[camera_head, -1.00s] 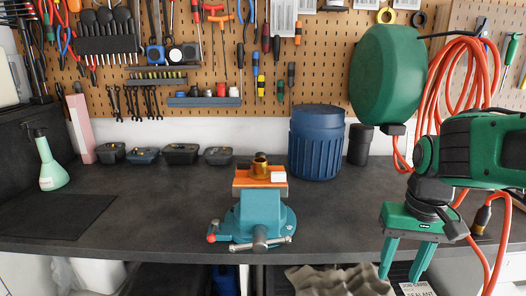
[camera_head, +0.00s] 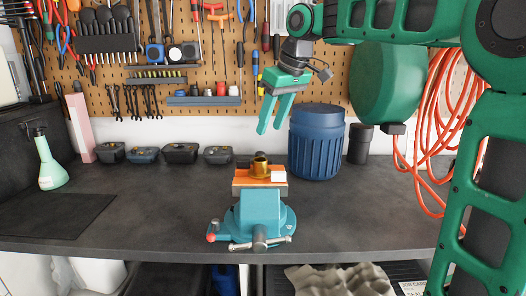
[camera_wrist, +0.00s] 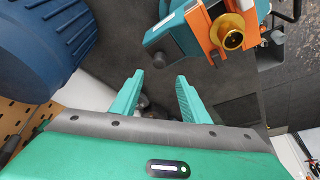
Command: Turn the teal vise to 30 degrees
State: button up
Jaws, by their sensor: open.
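The teal vise (camera_head: 259,212) stands at the front edge of the dark workbench, with orange jaw pads and a brass-coloured round part (camera_head: 261,167) on top. A handle bar crosses its front, with a red-tipped lever at its left. My gripper (camera_head: 269,132) is open and empty, in the air above and behind the vise, with its green fingers pointing down. In the wrist view the gripper's fingers (camera_wrist: 162,90) are spread apart, and the vise (camera_wrist: 190,42) shows beyond them at upper right, not touching them. The vise's turning angle cannot be read.
A blue ribbed barrel (camera_head: 316,143) stands behind the vise to the right. Several small dark bins (camera_head: 181,153) line the back wall. A green hose reel (camera_head: 388,72) hangs at the right. The bench (camera_head: 150,205) left of the vise is mostly clear.

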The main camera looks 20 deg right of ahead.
aim_at(261, 153)
jog(key=x, duration=0.9)
jog(key=shift+w+f, duration=0.1)
jog(key=shift+f, duration=0.25)
